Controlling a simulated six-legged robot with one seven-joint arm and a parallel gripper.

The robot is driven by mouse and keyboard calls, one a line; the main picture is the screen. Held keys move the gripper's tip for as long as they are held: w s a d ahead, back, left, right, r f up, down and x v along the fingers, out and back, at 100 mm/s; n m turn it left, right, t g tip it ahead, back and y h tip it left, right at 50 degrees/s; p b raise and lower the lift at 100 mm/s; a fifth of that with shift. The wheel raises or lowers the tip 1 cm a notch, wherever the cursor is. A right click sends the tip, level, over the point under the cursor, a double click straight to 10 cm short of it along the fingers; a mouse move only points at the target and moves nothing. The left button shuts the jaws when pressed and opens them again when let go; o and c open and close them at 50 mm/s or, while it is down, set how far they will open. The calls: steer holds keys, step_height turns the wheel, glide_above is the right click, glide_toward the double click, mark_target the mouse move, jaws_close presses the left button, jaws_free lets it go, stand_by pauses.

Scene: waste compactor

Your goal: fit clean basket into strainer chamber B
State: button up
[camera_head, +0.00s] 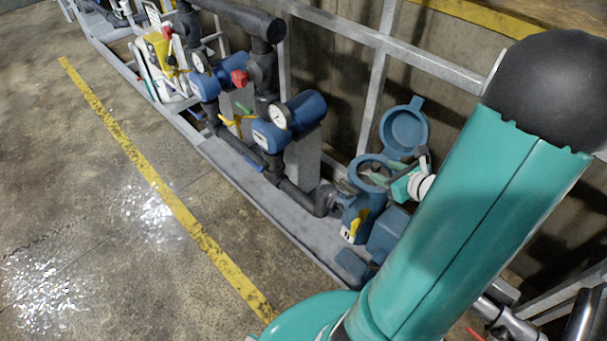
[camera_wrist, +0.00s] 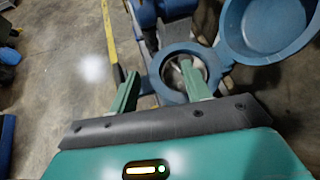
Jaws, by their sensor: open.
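The strainer chamber (camera_head: 358,165) is a blue round housing with its top open and its blue lid (camera_head: 404,130) swung up behind it. In the wrist view the chamber's blue rim (camera_wrist: 163,88) is below the fingers and the lid (camera_wrist: 268,28) is at upper right. A pale metallic round part, possibly the basket (camera_wrist: 173,76), shows inside the rim, partly hidden by my right finger. My gripper (camera_wrist: 159,68) is open with nothing between its fingers. The right finger overlaps the chamber opening; the left finger is outside the rim. Contact cannot be told.
Blue gauges (camera_head: 290,115) and dark pipes (camera_head: 232,18) line the skid to the left. A grey frame post (camera_head: 378,85) stands behind the chamber. A yellow floor line (camera_head: 170,195) runs along open concrete at left.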

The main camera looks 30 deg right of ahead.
steer(key=w+a+r+n+g+y, duration=0.1)
steer(key=a+r+n+g+y, duration=0.3)
steer(key=a+n, duration=0.6)
steer(key=w+a+r+n+g+y, duration=0.1)
steer(key=w+a+r+n+g, duration=0.1)
steer(key=a+r+n, duration=0.75)
steer(key=s+a+r+n+h, duration=0.5)
steer(key=a+n, duration=0.6)
steer(key=n, duration=0.4)
steer(key=shift+s+r+g, duration=0.3)
steer(key=shift+s+r, duration=0.4)
steer(key=shift+s, duration=0.45)
steer(key=shift+d, duration=0.25)
